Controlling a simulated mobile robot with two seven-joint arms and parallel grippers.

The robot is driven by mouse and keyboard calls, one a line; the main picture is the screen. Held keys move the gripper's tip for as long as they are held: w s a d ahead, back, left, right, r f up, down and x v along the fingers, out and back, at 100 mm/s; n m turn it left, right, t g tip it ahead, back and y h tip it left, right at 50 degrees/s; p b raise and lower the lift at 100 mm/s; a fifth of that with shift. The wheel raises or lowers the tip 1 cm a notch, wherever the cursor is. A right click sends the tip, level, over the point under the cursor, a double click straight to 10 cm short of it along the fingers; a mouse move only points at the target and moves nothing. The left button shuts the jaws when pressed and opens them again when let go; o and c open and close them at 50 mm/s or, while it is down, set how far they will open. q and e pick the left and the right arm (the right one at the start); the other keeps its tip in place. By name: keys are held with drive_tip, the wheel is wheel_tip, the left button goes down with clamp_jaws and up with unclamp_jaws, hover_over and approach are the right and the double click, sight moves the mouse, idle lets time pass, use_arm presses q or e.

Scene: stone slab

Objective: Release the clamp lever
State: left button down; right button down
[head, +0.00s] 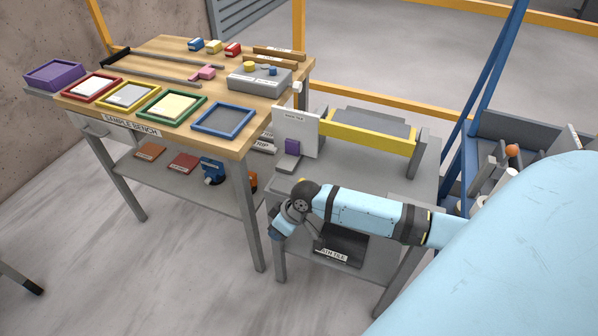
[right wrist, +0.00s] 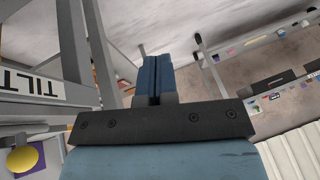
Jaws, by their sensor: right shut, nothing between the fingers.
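No part is clearly recognisable as the clamp lever. A yellow round knob (right wrist: 22,158) beside a purple piece shows at the lower left of the right wrist view; it may be its knob. In the head view, a purple block (head: 292,147) stands against an upright white panel (head: 296,128) on the grey stand. A bit of yellow shows just behind my right wrist. My right gripper (head: 279,231) is at the stand's near left side, below the purple block and apart from it. In the right wrist view its blue fingers (right wrist: 155,80) are together and empty. My left gripper is not seen.
The wooden sample bench (head: 185,84) stands left, with several coloured trays and a grey box (head: 259,78). A yellow bar (head: 367,133) crosses the stand (head: 425,165). A dark tile (head: 340,245) lies on its lower shelf. The floor in front of the bench is clear.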

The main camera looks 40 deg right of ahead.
drive_tip(key=s+a+m+t, duration=0.1)
drive_tip(key=s+a+t, duration=0.2)
drive_tip(key=s+a, duration=0.2)
drive_tip(key=s+a+r+m+t+h, duration=0.1)
drive_tip(key=s+a+t, duration=0.3)
drive_tip(key=s, duration=0.7)
drive_tip(key=shift+a+t, duration=0.3)
drive_tip(key=shift+a, duration=0.3)
drive_tip(key=shift+w, duration=0.1)
